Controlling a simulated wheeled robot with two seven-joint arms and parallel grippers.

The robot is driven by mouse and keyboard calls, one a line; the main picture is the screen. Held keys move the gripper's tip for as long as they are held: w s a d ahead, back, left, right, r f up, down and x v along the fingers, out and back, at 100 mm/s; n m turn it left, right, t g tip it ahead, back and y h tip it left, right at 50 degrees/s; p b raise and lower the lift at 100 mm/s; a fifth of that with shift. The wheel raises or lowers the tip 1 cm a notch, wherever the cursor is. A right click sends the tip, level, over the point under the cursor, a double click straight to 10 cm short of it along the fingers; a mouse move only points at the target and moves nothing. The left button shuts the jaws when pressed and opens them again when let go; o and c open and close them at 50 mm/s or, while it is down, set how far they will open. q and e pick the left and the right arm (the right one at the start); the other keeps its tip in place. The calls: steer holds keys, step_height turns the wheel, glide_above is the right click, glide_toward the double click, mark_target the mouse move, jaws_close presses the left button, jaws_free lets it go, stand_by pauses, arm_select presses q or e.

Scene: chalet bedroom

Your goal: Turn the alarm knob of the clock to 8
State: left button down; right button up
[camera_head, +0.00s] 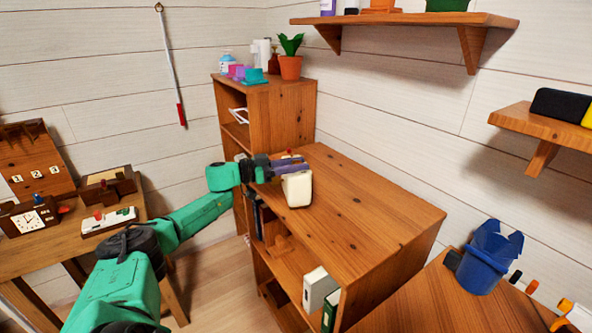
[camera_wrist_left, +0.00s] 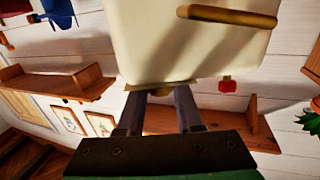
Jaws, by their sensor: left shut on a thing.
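A cream, rounded box-shaped clock (camera_head: 297,189) stands near the left edge of the low wooden cabinet top. Its dial is not visible. In the left wrist view, the clock body (camera_wrist_left: 190,40) fills the top, with a brass bar (camera_wrist_left: 228,16) across it. A small red knob (camera_wrist_left: 227,85) shows at its edge. My left gripper (camera_head: 288,165) reaches the clock from the left, at its upper back side. In the left wrist view, my left gripper (camera_wrist_left: 163,100) has its fingers on either side of a small brass knob (camera_wrist_left: 163,92), mostly hidden, and is shut on it. My right gripper is not in view.
The cabinet top (camera_head: 370,210) right of the clock is bare. A tall shelf unit (camera_head: 285,110) with a potted plant (camera_head: 290,62) stands behind. A blue bin (camera_head: 485,262) stands at right.

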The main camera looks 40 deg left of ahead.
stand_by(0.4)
arm_select(q)
steer(key=c, duration=0.6)
jaws_free()
steer(key=shift+o, duration=0.2)
